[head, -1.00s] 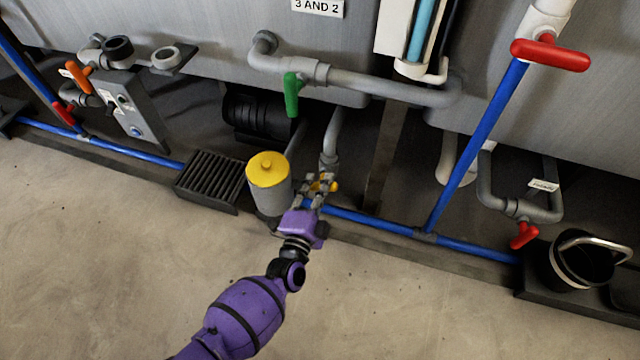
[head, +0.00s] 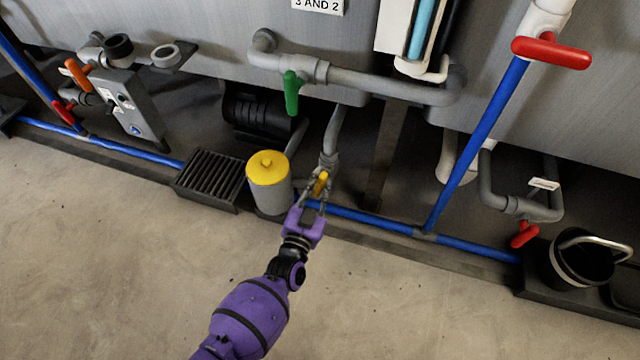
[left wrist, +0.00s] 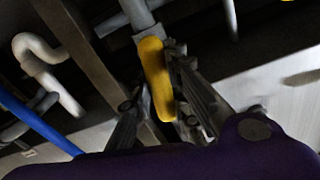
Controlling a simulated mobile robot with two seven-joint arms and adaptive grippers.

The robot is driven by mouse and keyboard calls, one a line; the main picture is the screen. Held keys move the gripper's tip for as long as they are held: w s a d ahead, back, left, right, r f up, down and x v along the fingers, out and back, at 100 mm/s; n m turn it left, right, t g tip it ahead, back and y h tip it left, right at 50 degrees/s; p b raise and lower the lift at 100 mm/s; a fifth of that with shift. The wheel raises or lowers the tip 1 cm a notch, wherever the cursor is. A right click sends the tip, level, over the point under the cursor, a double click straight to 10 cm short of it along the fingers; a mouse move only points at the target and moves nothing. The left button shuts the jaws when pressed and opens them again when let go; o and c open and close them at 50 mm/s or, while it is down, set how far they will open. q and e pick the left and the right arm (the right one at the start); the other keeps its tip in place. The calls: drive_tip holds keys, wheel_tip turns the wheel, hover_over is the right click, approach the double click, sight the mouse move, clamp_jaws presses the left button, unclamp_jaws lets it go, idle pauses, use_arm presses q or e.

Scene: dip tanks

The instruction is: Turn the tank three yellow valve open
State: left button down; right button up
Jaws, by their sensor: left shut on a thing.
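The yellow valve handle (head: 321,183) sits on a grey pipe (head: 331,135) beside the yellow-capped canister. In the left wrist view the yellow handle (left wrist: 156,78) stands lengthwise between the fingers of my left gripper (left wrist: 160,110). In the head view my left gripper (head: 315,196) reaches in from below, shut on the handle, with its fingers on either side. The fingers hide part of the valve body. My right gripper is not in view.
A grey canister with a yellow lid (head: 268,168) stands close left of the gripper. A blue pipe (head: 370,217) runs along the floor edge. A green valve handle (head: 291,92) is above, and a black bucket (head: 580,262) stands at right. The floor in front is clear.

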use_arm(q)
drive_tip(key=shift+n, duration=1.1)
drive_tip(key=c, duration=1.6)
unclamp_jaws()
drive_tip(key=shift+c, duration=0.2)
drive_tip(key=v, duration=0.7)
drive_tip(key=shift+s, duration=0.25)
